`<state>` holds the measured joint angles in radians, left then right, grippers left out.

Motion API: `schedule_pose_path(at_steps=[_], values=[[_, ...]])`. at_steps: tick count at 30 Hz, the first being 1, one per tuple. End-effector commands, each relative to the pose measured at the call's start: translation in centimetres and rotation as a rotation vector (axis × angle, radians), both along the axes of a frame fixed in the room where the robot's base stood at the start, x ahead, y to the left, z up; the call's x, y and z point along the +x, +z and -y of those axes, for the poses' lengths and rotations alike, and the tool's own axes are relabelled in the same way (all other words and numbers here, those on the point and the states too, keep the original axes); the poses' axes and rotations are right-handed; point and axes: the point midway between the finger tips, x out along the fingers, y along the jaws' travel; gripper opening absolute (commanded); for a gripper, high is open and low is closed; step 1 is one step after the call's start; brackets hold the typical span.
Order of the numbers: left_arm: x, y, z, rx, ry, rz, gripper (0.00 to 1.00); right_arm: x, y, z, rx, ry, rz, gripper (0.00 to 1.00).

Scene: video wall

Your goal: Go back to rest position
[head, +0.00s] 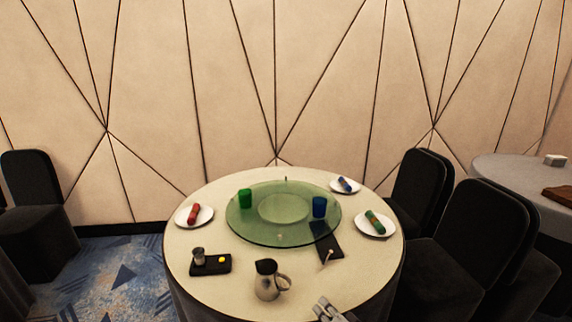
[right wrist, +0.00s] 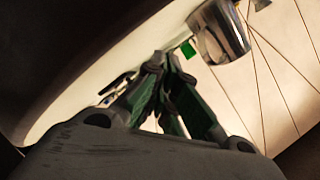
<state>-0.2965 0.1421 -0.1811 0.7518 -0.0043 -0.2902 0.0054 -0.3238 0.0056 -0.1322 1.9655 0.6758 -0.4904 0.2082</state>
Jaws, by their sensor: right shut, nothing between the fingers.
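My right gripper (head: 325,308) shows at the bottom edge of the head view, low and right of the metal pitcher (head: 267,282). In the right wrist view its fingers (right wrist: 165,62) are closed together with nothing between them. The pitcher also shows in the right wrist view (right wrist: 218,32), beyond the fingers and apart from them. The round table (head: 215,285) has a cream cloth and a green glass turntable (head: 265,232). My left gripper is not in the head view.
A green cup (head: 245,199) and a blue cup (head: 319,207) stand on the turntable. Plates with rolled napkins, a black tray (head: 211,265) and a dark mat (head: 328,246) lie around it. Black chairs (head: 459,255) stand at the right. Blue carpet (head: 120,275) is open at the left.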

Motion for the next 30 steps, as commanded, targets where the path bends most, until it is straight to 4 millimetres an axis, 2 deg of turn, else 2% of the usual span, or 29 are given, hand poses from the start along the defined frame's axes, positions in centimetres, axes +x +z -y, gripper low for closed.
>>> schedule_pose_path(at_steps=[7, 14, 22, 30], values=[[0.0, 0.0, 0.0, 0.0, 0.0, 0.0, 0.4, -4.0, -1.1, 0.1, -0.216, 0.137, -0.088, 0.0], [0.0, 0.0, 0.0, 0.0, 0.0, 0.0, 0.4, -7.9, -2.2, 1.4, -0.413, 0.241, -0.188, 0.0], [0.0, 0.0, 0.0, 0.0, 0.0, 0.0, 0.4, -12.8, -2.9, 4.2, -0.635, 0.338, -0.327, 0.0], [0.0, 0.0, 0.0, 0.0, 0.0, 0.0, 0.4, -17.3, -2.6, 7.5, -0.812, 0.396, -0.469, 0.0]])
